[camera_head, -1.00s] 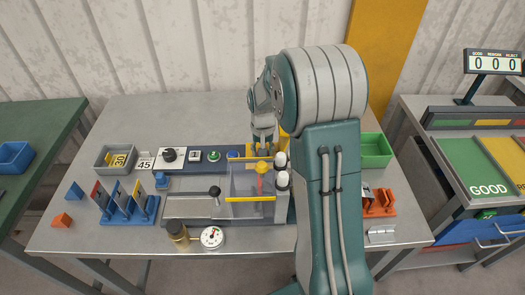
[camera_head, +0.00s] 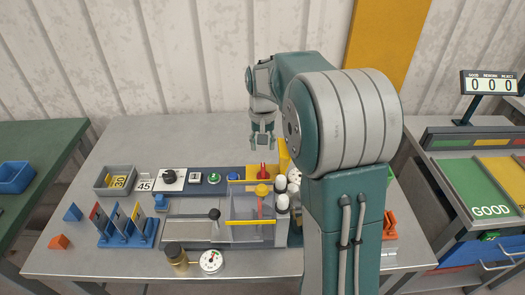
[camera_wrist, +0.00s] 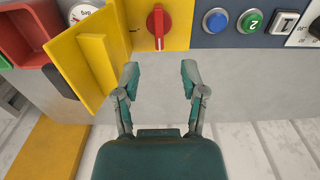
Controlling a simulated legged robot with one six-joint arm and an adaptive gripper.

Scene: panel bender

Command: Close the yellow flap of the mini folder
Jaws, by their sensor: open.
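The mini folder (camera_head: 190,208) is a grey machine with a control strip along its back and a clear guard at its right. A yellow flap (camera_wrist: 85,58) with a raised yellow grip bar stands swung out at the left of the yellow panel (camera_wrist: 176,18) in the wrist view. The panel carries a red rotary knob (camera_wrist: 157,25), uncovered. In the head view the flap (camera_head: 283,156) is partly hidden by my arm. My gripper (camera_wrist: 160,75) is open and empty, behind the panel, with its fingers apart from the flap, which lies left of them in the wrist view.
Blue (camera_wrist: 215,20) and green (camera_wrist: 250,21) buttons lie beside the yellow panel. White-capped bottles (camera_head: 282,203) stand right of the clear guard. A grey bin (camera_head: 115,180) and blue rack (camera_head: 128,232) stand at left. The table behind the control strip is clear.

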